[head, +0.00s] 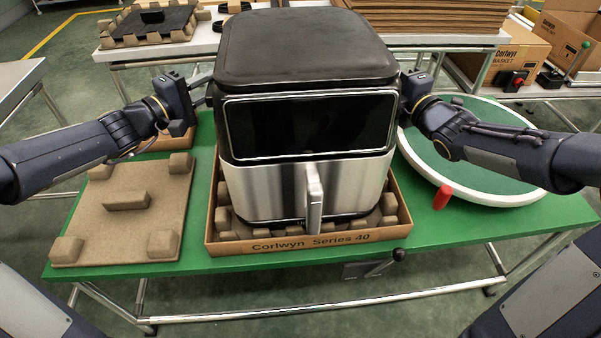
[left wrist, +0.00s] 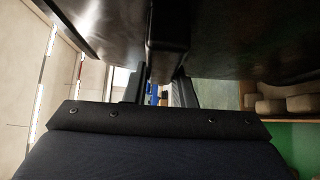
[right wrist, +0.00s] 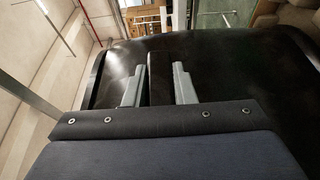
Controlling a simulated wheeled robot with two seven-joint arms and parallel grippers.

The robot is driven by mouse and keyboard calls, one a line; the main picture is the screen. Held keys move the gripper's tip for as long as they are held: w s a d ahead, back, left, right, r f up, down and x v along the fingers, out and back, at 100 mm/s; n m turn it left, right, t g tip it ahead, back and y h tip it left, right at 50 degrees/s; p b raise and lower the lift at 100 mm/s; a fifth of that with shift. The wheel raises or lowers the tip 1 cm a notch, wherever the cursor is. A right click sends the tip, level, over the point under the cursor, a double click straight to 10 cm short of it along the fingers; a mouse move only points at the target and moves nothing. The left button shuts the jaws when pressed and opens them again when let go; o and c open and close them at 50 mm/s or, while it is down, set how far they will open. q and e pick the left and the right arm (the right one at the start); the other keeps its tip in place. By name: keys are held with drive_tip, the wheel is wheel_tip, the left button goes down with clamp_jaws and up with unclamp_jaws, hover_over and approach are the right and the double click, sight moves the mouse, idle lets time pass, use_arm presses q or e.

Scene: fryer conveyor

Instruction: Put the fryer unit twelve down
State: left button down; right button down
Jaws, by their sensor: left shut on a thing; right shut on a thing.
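The fryer unit (head: 306,185), a black and steel box with a front handle, stands upright in the middle of the head view. Its lower end is within the open carton (head: 318,245) marked "Corlwyn Series 40", which has moulded pulp padding in it. Whether the fryer rests on the padding or hangs just over it I cannot tell. My left gripper (head: 203,92) is shut on the fryer's left side; the left wrist view shows its fingers (left wrist: 160,88) around a dark ridge. My right gripper (head: 408,90) is shut on the right side, its fingers (right wrist: 159,82) around a similar ridge.
A pulp tray (head: 95,215) lies left of the carton on the green bench (head: 200,262). A round white-rimmed turntable (head: 515,190) with a red handle (head: 442,196) is at right. Behind stand a table with flat cardboard (head: 440,15) and cartons (head: 520,55).

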use_arm(q)
drive_tip(key=shift+f+b, duration=0.45)
use_arm(e)
drive_tip(key=shift+f, duration=0.4)
use_arm(q)
drive_tip(key=c, duration=1.2)
unclamp_jaws()
use_arm(e)
drive_tip(key=c, duration=1.2)
unclamp_jaws()
use_arm(q)
drive_tip(key=shift+s+a, duration=0.1)
use_arm(e)
drive_tip(key=shift+s+d, duration=0.15)
drive_tip(key=shift+s, duration=0.1)
use_arm(q)
drive_tip(key=v, duration=1.1)
drive_tip(key=shift+s+a, duration=0.25)
drive_tip(key=shift+s, duration=0.05)
use_arm(e)
drive_tip(key=v, duration=1.1)
drive_tip(key=shift+s, duration=0.25)
drive_tip(key=shift+d, duration=0.1)
